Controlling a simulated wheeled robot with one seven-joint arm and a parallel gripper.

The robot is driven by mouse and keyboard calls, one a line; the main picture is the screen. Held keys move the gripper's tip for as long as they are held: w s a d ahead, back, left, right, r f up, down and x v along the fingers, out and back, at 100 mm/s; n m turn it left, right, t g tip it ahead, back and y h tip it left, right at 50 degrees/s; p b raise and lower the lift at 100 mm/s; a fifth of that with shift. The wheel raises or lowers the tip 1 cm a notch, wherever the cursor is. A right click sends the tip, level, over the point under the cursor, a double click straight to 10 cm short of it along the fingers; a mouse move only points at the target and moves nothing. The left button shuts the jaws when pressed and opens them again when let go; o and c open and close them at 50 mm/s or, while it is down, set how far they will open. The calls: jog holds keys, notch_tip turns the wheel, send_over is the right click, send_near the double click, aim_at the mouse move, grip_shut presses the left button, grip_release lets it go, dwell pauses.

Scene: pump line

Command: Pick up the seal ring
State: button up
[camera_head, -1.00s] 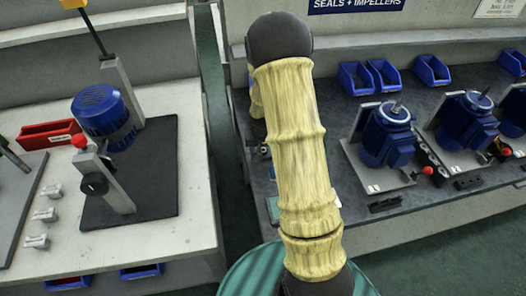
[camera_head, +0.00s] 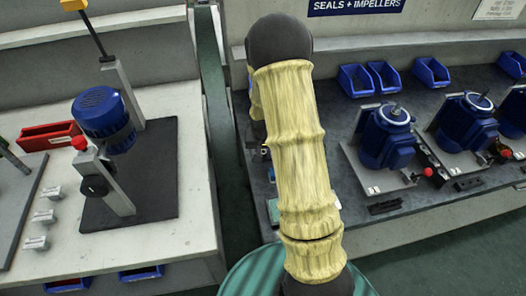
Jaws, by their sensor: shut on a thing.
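My gripper is not in view; my own arm in its yellow ribbed cover fills the middle of the head view and hides what lies behind it. I cannot make out a loose seal ring anywhere. Blue pump units stand on the right bench: one (camera_head: 387,138) nearest the arm and another (camera_head: 467,122) to its right. Each has a pale ring-like face around a shaft on top, but I cannot tell whether either is a seal ring.
The dark right bench (camera_head: 415,205) holds several blue bins (camera_head: 432,71) along its back, under a seals and impellers sign (camera_head: 357,5). The left bench (camera_head: 195,150) carries a blue motor (camera_head: 103,118) on a stand and a red tray (camera_head: 50,137). A floor gap (camera_head: 238,190) separates the benches.

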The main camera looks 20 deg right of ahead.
aim_at(263, 153)
notch_tip(263, 153, up, 10)
jog(key=p, duration=0.1)
dwell(0.4)
jog(key=shift+o, duration=0.6)
jog(key=shift+c, duration=0.2)
